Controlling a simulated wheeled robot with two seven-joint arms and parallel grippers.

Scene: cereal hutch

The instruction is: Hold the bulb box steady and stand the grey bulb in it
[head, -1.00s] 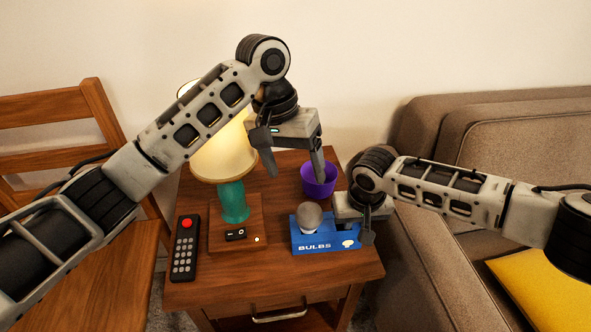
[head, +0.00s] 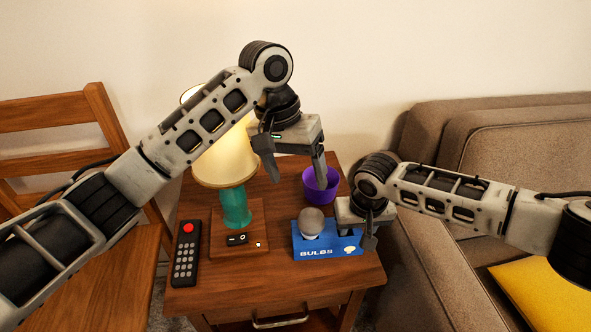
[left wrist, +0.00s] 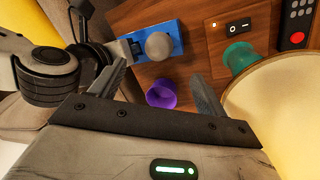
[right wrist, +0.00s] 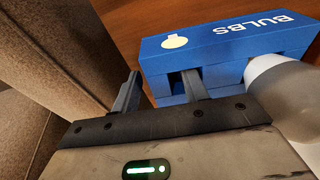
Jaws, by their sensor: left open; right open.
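The blue bulb box (head: 327,247) marked BULBS sits near the front right of the wooden table. The grey bulb (head: 311,218) stands upright in it, round end up, at its left part; the bulb's base is hidden. The bulb also shows in the left wrist view (left wrist: 159,45). My left gripper (head: 294,162) is open and empty, above and behind the box, near the purple bowl. My right gripper (head: 358,234) is open at the box's right end. In the right wrist view, one finger is at a slot in the box and the other is outside its end; contact is unclear.
A purple bowl (head: 320,185) stands behind the box. A lit lamp (head: 235,207) with a green stem stands on a wooden base left of the box. A remote (head: 186,254) lies at the table's left edge. A sofa (head: 439,262) is at the right, a chair at the left.

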